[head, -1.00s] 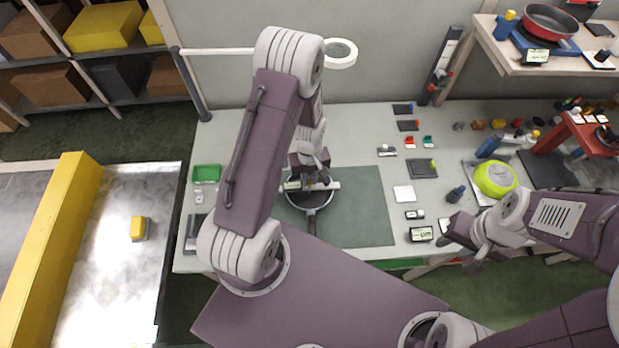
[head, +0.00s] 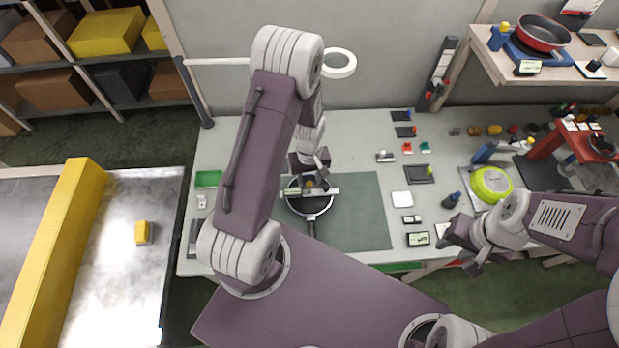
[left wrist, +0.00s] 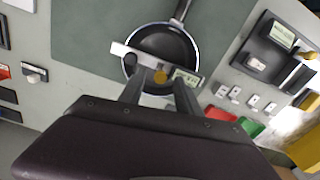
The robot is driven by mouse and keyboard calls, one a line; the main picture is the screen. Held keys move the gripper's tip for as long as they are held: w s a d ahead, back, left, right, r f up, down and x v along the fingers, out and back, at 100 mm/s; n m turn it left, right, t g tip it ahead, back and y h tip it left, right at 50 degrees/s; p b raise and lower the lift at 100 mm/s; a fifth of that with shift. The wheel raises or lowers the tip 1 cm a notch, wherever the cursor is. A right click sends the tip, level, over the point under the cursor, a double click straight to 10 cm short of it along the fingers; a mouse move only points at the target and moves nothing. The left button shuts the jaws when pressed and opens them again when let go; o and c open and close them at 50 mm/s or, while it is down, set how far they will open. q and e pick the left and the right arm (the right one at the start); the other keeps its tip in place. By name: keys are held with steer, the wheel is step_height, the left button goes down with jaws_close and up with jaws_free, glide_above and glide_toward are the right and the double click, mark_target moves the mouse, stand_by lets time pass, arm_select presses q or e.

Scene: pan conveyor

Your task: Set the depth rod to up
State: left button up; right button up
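A dark frying pan (head: 312,206) lies on the green-grey mat with its handle towards me. It also shows in the left wrist view (left wrist: 166,42). A pale metal bar (head: 330,191) spans the pan's rim, with a small display at one end in the left wrist view (left wrist: 186,77). A brass-coloured round knob (left wrist: 160,76) sits at the bar's middle, perhaps the top of the depth rod; the rod's height cannot be judged. My left gripper (left wrist: 160,84) is over it, fingers apart on either side, with no clear contact. My right gripper (head: 461,257) hangs empty near the table's front edge.
The green-grey mat (head: 362,215) is clear right of the pan. A green tray (head: 208,179) lies left. A lime-green pan (head: 490,184) and small items stand right. A white ring (head: 339,63) is on a rail behind. A steel conveyor (head: 120,270) carries a yellow block (head: 142,232).

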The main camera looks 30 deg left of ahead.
mark_target(309, 183)
arm_select(q)
step_height(309, 183, up, 9)
steer(key=b, duration=0.1)
stand_by(0.4)
